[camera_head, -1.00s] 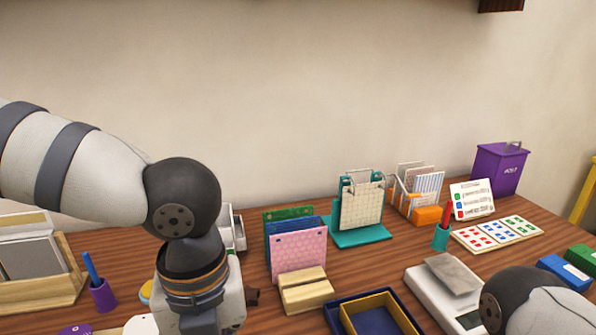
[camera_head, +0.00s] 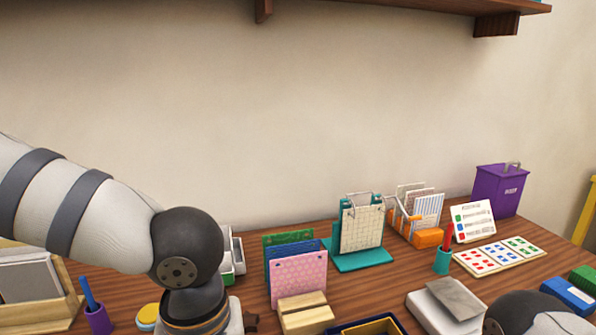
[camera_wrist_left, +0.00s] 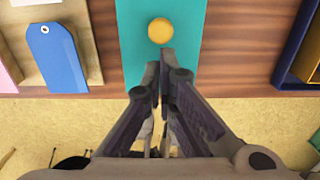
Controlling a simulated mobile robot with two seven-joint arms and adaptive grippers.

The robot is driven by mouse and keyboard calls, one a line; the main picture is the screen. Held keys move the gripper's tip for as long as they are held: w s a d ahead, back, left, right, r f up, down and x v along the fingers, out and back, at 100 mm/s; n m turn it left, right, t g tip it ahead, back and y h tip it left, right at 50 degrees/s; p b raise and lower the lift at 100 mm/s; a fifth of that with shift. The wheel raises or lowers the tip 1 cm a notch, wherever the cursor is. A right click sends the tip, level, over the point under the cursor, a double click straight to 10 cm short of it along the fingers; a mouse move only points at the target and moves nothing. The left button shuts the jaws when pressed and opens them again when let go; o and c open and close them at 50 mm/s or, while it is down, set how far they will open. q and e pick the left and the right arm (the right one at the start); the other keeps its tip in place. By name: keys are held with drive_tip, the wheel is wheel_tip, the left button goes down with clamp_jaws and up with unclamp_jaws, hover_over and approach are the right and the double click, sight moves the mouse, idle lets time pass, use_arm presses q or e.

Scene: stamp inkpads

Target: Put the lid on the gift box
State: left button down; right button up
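A dark blue box with a gold-rimmed part inside it (camera_head: 372,328) is cut off by the bottom edge of the head view; it may be the gift box. In the left wrist view a dark blue box wall (camera_wrist_left: 292,45) shows at the right. A flat teal piece (camera_wrist_left: 135,45) with a round yellow knob (camera_wrist_left: 160,30) lies at the table's front edge; I cannot tell whether it is the lid. My left gripper (camera_wrist_left: 160,58) points at it, fingertips together just below the knob in the picture, with nothing visible between them. My right gripper is out of view.
A white scale-like device (camera_head: 440,312) with a grey plate stands right of the dark blue box. A wooden block (camera_head: 305,312) and colored card holders (camera_head: 300,275) stand left of it. A blue tag (camera_wrist_left: 55,55) lies in a tray beside the teal piece.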

use_arm(q)
drive_tip(key=shift+f, duration=1.05)
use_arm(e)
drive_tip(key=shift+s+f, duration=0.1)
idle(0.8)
use_arm(q)
drive_tip(key=shift+s+f, duration=0.15)
drive_tip(key=shift+f, duration=0.05)
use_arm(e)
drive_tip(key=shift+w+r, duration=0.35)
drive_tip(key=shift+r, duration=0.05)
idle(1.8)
use_arm(q)
drive_tip(key=shift+r+p, duration=0.1)
drive_tip(key=shift+p, duration=0.25)
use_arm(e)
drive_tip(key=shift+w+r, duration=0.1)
use_arm(q)
wheel_tip(320, 180, up, 6)
drive_tip(key=p, duration=0.3)
drive_tip(key=shift+f, duration=0.2)
drive_tip(key=shift+r, duration=0.85)
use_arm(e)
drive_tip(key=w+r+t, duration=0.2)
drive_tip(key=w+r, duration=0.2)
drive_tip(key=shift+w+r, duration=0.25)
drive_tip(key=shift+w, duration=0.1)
use_arm(q)
drive_tip(key=shift+f, duration=0.1)
